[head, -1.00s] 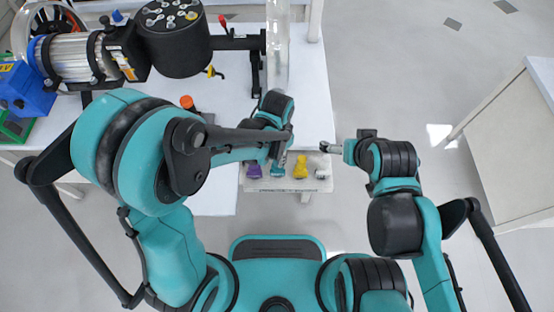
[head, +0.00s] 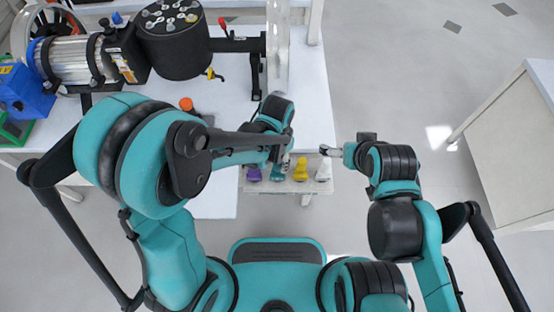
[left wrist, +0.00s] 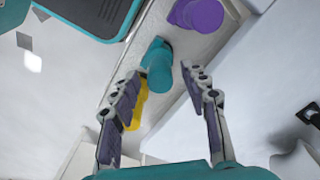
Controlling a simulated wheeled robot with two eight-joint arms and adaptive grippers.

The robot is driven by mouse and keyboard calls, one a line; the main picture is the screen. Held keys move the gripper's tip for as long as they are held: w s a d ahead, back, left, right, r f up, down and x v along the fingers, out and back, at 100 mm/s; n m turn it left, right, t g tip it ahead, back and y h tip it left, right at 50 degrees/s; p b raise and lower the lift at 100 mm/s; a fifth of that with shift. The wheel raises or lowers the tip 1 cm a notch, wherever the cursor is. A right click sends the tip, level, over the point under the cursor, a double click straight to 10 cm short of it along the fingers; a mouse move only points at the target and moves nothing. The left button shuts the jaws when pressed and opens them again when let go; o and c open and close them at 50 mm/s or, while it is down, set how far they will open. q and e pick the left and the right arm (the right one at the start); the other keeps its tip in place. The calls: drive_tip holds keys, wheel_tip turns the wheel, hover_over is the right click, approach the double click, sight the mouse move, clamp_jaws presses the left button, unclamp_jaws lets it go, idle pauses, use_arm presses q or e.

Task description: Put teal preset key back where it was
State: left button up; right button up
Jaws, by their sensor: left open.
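The teal preset key (head: 278,173) stands on a pale narrow rack (head: 311,186) at the table's front edge, between a purple key (head: 254,174) and a yellow key (head: 300,170). In the left wrist view the teal key (left wrist: 157,66) shows beyond my open left gripper (left wrist: 163,82), apart from both fingers. The purple key (left wrist: 199,14) is past it, and the yellow key (left wrist: 137,106) is partly hidden by a finger. My left gripper (head: 283,159) is just behind the teal key in the head view. My right gripper (head: 328,150) hovers right of the rack, its jaws too small to judge.
A white key (head: 323,171) stands at the rack's right end. A black drum (head: 172,45) with several small fittings and a clear tube (head: 278,50) occupy the table's back. Open floor lies to the right.

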use_arm(q)
wheel_tip(320, 180, up, 11)
drive_tip(key=p, duration=0.4)
drive_tip(key=s+a+r+n+t, duration=0.2)
drive_tip(key=a+r+n+t, duration=0.1)
drive_tip(key=a, duration=0.6)
drive_tip(key=s+a+r+n+t, duration=0.3)
drive_tip(key=a+r+n+t, duration=0.1)
drive_tip(key=a+r+n, duration=0.2)
drive_tip(key=a+r, duration=0.1)
drive_tip(key=a, duration=0.1)
drive_tip(key=shift+a, duration=0.35)
